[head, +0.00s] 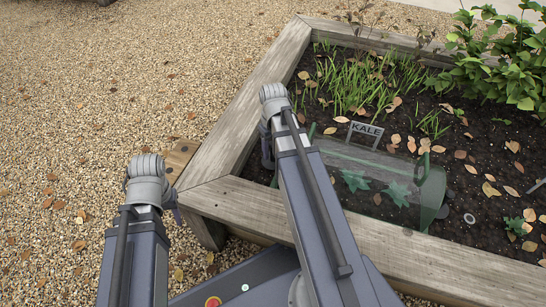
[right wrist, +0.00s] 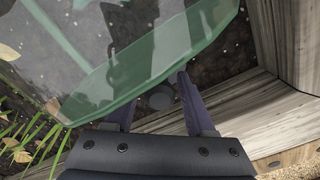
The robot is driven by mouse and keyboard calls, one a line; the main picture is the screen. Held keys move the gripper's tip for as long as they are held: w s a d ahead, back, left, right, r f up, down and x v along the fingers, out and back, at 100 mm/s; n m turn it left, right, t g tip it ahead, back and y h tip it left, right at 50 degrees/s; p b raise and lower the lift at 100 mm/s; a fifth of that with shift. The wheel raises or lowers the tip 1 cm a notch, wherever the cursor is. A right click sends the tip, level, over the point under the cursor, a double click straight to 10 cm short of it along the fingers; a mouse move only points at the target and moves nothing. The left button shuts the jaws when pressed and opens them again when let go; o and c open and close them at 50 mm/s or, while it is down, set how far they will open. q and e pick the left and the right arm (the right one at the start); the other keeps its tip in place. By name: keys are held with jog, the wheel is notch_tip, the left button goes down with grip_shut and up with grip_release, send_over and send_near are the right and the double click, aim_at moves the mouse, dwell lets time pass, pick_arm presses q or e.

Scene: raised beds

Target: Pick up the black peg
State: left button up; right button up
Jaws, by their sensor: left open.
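In the right wrist view, a dark round disc (right wrist: 160,97), which looks like the top of the black peg, sits on dark soil by the rim of the clear green-edged cloche (right wrist: 100,95). My right gripper (right wrist: 158,100) has its two purple fingers apart on either side of the disc, with a gap showing to each. In the head view my right gripper (head: 268,150) is mostly hidden behind its wrist, over the bed's left side near the cloche (head: 400,185). My left gripper (head: 174,205) is open and empty outside the bed's front-left corner, partly behind its wrist.
The wooden bed frame (head: 250,100) runs along the left and front. The KALE sign (head: 367,130) stands behind the cloche, and kale plants (head: 398,192) grow under it. Grass-like plants (head: 350,85) and a leafy bush (head: 500,60) are farther back. Gravel (head: 90,90) lies open at left.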

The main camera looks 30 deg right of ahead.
grip_shut()
dwell(0.3)
jog(key=shift+r, duration=0.2)
notch_tip(320, 180, up, 18)
jog(key=p, duration=1.8)
jog(key=shift+f, duration=0.2)
jog(key=shift+r, duration=0.1)
